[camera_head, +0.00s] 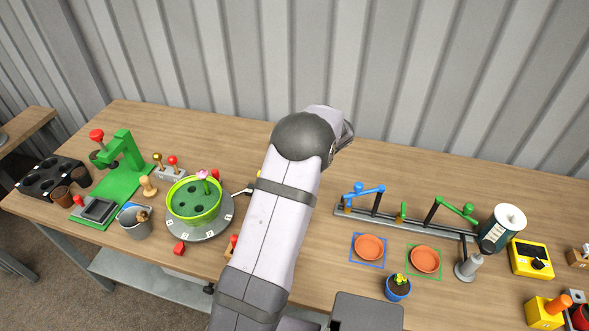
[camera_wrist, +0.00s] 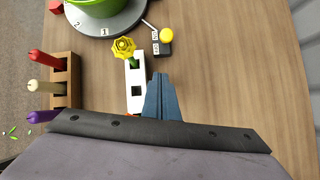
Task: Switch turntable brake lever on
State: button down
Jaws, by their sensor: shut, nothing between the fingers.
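The grey turntable (camera_head: 224,222) carries a green round pot (camera_head: 195,203) at the left of the table; part of it shows at the top of the wrist view (camera_wrist: 105,24). In the head view my arm hides the gripper.
A white block (camera_wrist: 136,88) with a yellow star-shaped knob (camera_wrist: 124,47) stands close left of my fingers. A wooden rack (camera_wrist: 65,78) with red, cream and purple handles is further left. Bare table lies to the right in the wrist view.

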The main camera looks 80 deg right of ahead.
jog(key=shift+w+d+f+p, duration=0.15)
jog(key=shift+w+p, duration=0.25)
jog(key=shift+w, duration=0.4)
jog(key=shift+w+d+f+p, duration=0.15)
jog(key=shift+w+p, duration=0.25)
jog(key=shift+w, duration=0.45)
jog(key=shift+w+d+p, duration=0.2)
jog(key=shift+w+p, duration=0.2)
jog(key=shift+w, duration=0.4)
jog(key=shift+w+r, duration=0.1)
jog(key=w+r+g+p, duration=0.1)
jog(key=w+r+p, duration=0.1)
jog(key=w+p, duration=0.3)
jog(key=shift+w, duration=1.1)
jog(key=shift+w+a, duration=0.15)
